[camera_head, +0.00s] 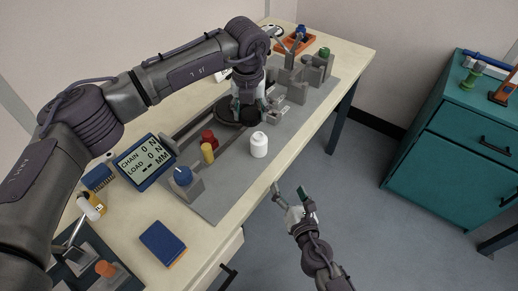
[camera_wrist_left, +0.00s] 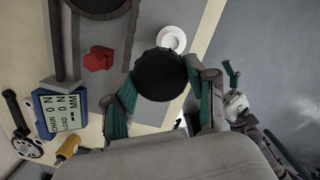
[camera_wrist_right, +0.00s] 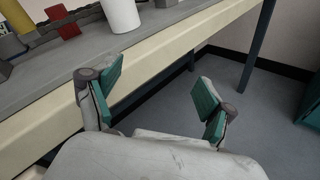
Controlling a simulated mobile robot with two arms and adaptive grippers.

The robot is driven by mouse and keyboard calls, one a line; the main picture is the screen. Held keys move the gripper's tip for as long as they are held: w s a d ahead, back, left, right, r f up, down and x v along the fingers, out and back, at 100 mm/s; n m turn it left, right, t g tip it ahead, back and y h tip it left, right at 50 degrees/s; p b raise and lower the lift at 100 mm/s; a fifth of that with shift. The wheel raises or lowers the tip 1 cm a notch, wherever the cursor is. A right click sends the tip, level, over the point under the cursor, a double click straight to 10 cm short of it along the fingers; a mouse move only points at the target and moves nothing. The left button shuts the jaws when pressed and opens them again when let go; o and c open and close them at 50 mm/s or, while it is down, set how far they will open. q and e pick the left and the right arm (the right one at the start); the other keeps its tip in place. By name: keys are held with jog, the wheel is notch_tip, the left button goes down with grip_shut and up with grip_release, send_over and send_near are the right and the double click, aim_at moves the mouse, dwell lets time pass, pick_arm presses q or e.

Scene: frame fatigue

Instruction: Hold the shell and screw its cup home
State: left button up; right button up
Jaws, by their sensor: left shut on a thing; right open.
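My left gripper (camera_head: 250,108) is shut on a round black ribbed cap (camera_wrist_left: 160,75), which I take to be the cup. It holds the cap over the grey plate of the bench. A white cylinder (camera_head: 259,145), probably the shell, stands upright on the plate near its front edge, apart from both grippers. In the left wrist view its round top (camera_wrist_left: 172,38) lies just beyond the cap. In the right wrist view its lower part (camera_wrist_right: 121,14) shows at the top. My right gripper (camera_head: 293,203) is open and empty, in front of the bench edge; its fingers also show (camera_wrist_right: 160,95).
A grey plate (camera_head: 222,200) with a dark disc, rails and grey blocks covers much of the bench. Red (camera_head: 208,137) and yellow (camera_head: 208,153) pieces, a blue-topped block (camera_head: 183,176) and a display (camera_head: 143,161) stand left of the white cylinder. A teal cabinet (camera_head: 447,135) stands right.

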pick_arm(q)
jog(key=d+n, duration=0.1)
jog(key=n, duration=0.1)
jog(key=w+d+n, duration=0.1)
jog(key=n, duration=0.2)
jog(key=shift+w+d+f+y, duration=0.15)
jog(key=shift+w+f+y, duration=0.05)
jog(key=shift+y, duration=0.1)
pick_arm(e)
jog(key=a+r+n+y, duration=0.1)
jog(key=r+n, duration=0.1)
jog(key=a+r+n, duration=0.1)
jog(key=r+n, duration=0.1)
jog(key=a+r+n+t+y, duration=0.1)
jog(key=a+r+n, duration=0.1)
jog(key=n, duration=0.1)
jog(key=shift+w+r+y, duration=0.25)
jog(key=shift+r+y, duration=0.05)
jog(key=x, duration=1.2)
jog(key=shift+d, duration=0.1)
jog(key=shift+c, duration=0.3)
grip_shut()
pick_arm(q)
send_over(259, 136)
jog(key=shift+f, duration=2.5)
